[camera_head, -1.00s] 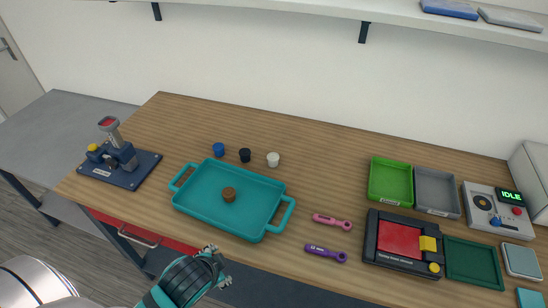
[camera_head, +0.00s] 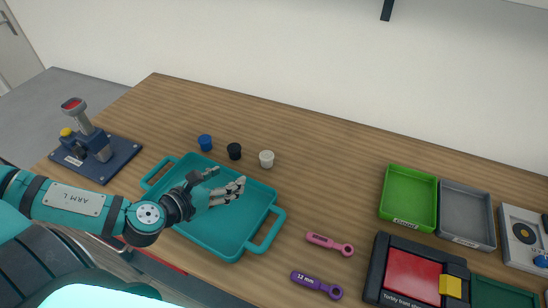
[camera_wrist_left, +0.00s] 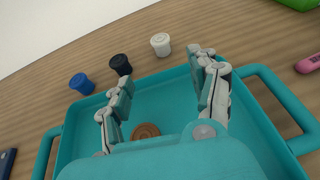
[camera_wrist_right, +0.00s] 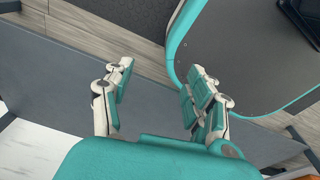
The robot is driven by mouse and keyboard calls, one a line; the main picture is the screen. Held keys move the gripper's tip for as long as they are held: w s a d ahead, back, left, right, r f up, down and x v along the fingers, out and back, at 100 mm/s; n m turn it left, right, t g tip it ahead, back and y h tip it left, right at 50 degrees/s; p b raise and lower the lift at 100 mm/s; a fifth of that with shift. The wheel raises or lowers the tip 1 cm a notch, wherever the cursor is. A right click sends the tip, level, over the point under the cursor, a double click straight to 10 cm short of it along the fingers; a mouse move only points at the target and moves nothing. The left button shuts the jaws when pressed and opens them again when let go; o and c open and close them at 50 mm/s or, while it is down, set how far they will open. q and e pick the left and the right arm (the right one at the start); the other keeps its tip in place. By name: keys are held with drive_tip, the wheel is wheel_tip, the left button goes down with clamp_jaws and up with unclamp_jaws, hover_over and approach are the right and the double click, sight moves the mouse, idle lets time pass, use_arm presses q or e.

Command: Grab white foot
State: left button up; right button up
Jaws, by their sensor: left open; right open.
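The white foot (camera_head: 267,159) stands on the wooden bench behind the teal tray (camera_head: 262,239), the rightmost of three small feet. It also shows in the left wrist view (camera_wrist_left: 160,44), beyond the fingertips. My left gripper (camera_head: 222,181) is open and empty above the tray, in front of the white foot and apart from it. In the left wrist view its fingers (camera_wrist_left: 160,70) are spread, with a brown round piece (camera_wrist_left: 145,131) in the tray below; my arm hides that piece in the head view. My right gripper (camera_wrist_right: 160,80) is open and empty, away from the bench top.
A black foot (camera_head: 234,151) and a blue foot (camera_head: 205,142) stand left of the white one. A blue press device (camera_head: 92,145) is at the far left. Pink (camera_head: 330,244) and purple (camera_head: 317,285) wrenches lie right of the tray.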

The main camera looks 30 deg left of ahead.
sight(263, 159)
use_arm(q)
drive_tip(key=shift+w, duration=0.15)
drive_tip(key=p+x, duration=0.1)
drive_tip(key=x, duration=0.3)
drive_tip(key=shift+w+r, duration=0.1)
drive_tip(key=shift+w, duration=0.05)
drive_tip(key=p+x, duration=0.1)
drive_tip(key=x, duration=0.5)
drive_tip(key=shift+w+d, duration=0.1)
drive_tip(key=shift+w+d+f, duration=0.1)
drive_tip(key=shift+w+f, duration=0.2)
drive_tip(key=shift+w, duration=0.15)
drive_tip(key=p+x, duration=0.1)
drive_tip(key=x, duration=0.3)
drive_tip(key=shift+w+d+p, duration=0.15)
drive_tip(key=shift+w+p, duration=0.1)
drive_tip(key=shift+p, duration=0.15)
drive_tip(key=shift+w+f, duration=0.15)
drive_tip(key=shift+w, duration=0.15)
use_arm(e)
drive_tip(key=s+r, duration=0.1)
drive_tip(key=r, duration=0.1)
drive_tip(key=s+r, duration=0.1)
drive_tip(key=shift+s+a+r, duration=0.15)
drive_tip(key=shift+a+r, duration=0.05)
drive_tip(key=shift+r, duration=0.15)
use_arm(q)
drive_tip(key=shift+s, duration=0.1)
drive_tip(key=shift+c, duration=0.4)
